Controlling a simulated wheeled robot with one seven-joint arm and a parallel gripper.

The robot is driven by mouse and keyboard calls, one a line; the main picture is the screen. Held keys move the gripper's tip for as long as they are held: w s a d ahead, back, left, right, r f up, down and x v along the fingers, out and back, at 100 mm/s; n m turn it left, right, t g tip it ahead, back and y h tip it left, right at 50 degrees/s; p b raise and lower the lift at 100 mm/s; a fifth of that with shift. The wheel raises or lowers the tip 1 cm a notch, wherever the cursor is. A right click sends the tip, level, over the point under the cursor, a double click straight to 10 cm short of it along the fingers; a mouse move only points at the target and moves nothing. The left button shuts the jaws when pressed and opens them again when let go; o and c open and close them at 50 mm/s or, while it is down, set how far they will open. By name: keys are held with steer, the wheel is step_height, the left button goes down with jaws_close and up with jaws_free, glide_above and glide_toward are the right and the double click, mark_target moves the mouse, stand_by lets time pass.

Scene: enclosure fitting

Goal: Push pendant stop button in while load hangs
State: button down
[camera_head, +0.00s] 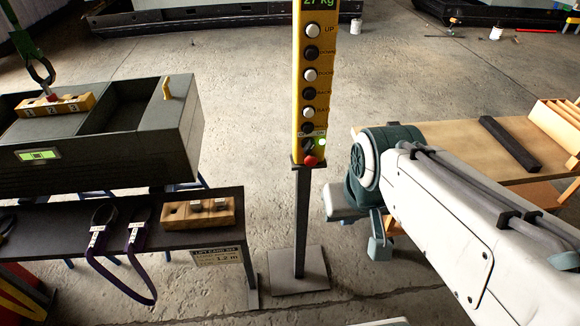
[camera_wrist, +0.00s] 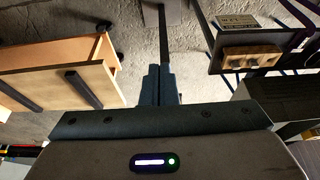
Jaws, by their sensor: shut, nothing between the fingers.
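The yellow pendant (camera_head: 313,85) stands upright on a grey post, with a column of white and black buttons. The red stop button (camera_head: 310,161) is at its lower end; I cannot tell whether it is pressed in. The display on top reads 27 kg. The load, a dark grey box (camera_head: 90,155), is at left below a hook (camera_head: 40,72) at a yellow numbered bar; whether it hangs clear is unclear. My gripper (camera_head: 378,248) is right of the post, apart from the button. In the wrist view its fingers (camera_wrist: 160,85) are shut and empty, overlapping the post's line.
A dark shelf (camera_head: 75,230) with a wooden block (camera_head: 200,212) and purple slings (camera_head: 135,245) is left of the post. A wooden table (camera_head: 470,140) with a black bar (camera_head: 510,143) is at right. Open concrete floor lies behind the pendant.

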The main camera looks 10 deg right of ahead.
steer(key=shift+a, duration=0.15)
steer(key=shift+w, duration=0.1)
steer(key=w+d+f+n+t+h+b, duration=0.1)
steer(key=w+d+f+n+t+b, duration=0.2)
steer(key=w, duration=0.4)
steer(key=w+d+f+n+t+b, duration=0.1)
steer(key=w+d+n+t+b, duration=0.2)
steer(key=w+d+n, duration=0.3)
steer(key=w+d+f+n+t+h+b, duration=0.1)
steer(key=w+d+f+n+t+b, duration=0.15)
steer(key=w, duration=0.55)
steer(key=s+a+f+n+y+b, duration=0.1)
steer(key=s+f+n+y+b, duration=0.1)
steer(key=f+n+y+b, duration=0.2)
steer(key=s+a+f+n+y+b, duration=0.1)
steer(key=f+n+y+b, duration=0.3)
steer(key=n+y, duration=0.7)
steer(key=shift+s+a+f+n+b, duration=0.4)
steer(key=shift+s+f, duration=0.25)
steer(key=shift+f, duration=0.25)
